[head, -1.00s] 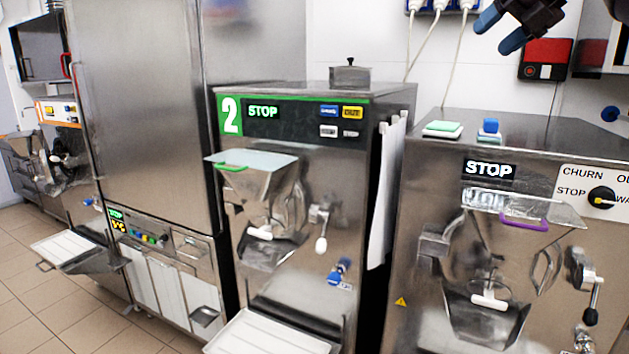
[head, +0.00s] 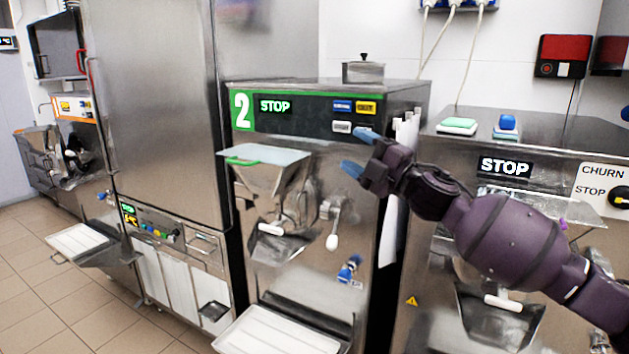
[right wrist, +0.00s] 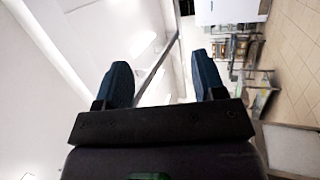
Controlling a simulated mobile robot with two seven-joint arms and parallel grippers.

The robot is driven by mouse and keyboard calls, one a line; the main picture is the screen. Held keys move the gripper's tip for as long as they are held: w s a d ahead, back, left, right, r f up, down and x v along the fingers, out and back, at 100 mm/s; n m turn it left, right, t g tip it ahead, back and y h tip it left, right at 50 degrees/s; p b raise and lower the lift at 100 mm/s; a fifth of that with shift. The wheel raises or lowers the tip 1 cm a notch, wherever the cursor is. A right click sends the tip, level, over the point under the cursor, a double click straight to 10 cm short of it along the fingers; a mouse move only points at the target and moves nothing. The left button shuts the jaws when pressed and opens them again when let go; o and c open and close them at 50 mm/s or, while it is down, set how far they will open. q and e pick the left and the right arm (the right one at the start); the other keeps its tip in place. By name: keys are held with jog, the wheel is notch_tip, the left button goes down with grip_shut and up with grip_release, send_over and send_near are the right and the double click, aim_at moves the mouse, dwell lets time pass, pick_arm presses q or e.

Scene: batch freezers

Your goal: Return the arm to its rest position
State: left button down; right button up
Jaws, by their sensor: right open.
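My right gripper (head: 357,152) is open and empty in the head view, with blue fingertips pointing left. It appears in front of the upper right of the machine marked 2 (head: 300,185), below its buttons; whether it touches the panel cannot be told. My right arm comes in from the lower right and hides part of the right-hand machine (head: 425,265). In the right wrist view the two dark blue fingers (right wrist: 163,85) stand apart with nothing between them. My left gripper is not in view.
A tall steel cabinet (head: 155,120) stands left of machine 2. A lidded pot (head: 363,72) sits on machine 2. A green-and-white sponge (head: 458,126) and a blue-topped item (head: 507,125) lie on the right-hand machine. A white tray (head: 275,335) juts out low in front. Tiled floor (head: 40,290) is clear at left.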

jog(key=s+d+f+m+t+h, duration=0.1)
jog(key=s+d+f+m+h, duration=0.4)
jog(key=f, duration=0.5)
jog(key=s+d+f+m+t+h+b, duration=0.1)
jog(key=s+d+f+m+h, duration=0.15)
jog(key=f+m, duration=0.65)
jog(key=s+d+f+m+t+h, duration=0.1)
jog(key=s+d+f+m+h, duration=0.3)
jog(key=f, duration=0.8)
jog(key=s+d+f+m+g+h, duration=0.2)
jog(key=s+d+f+m, duration=0.1)
jog(key=s+f, duration=0.8)
jog(key=s+d+f+m+g+h, duration=0.3)
jog(key=s+d+f+m, duration=0.1)
jog(key=s+f, duration=0.8)
jog(key=s, duration=0.3)
jog(key=shift+s+d+m+g+b, duration=0.3)
jog(key=shift+s+d+b, duration=0.05)
jog(key=shift+d+b, duration=0.05)
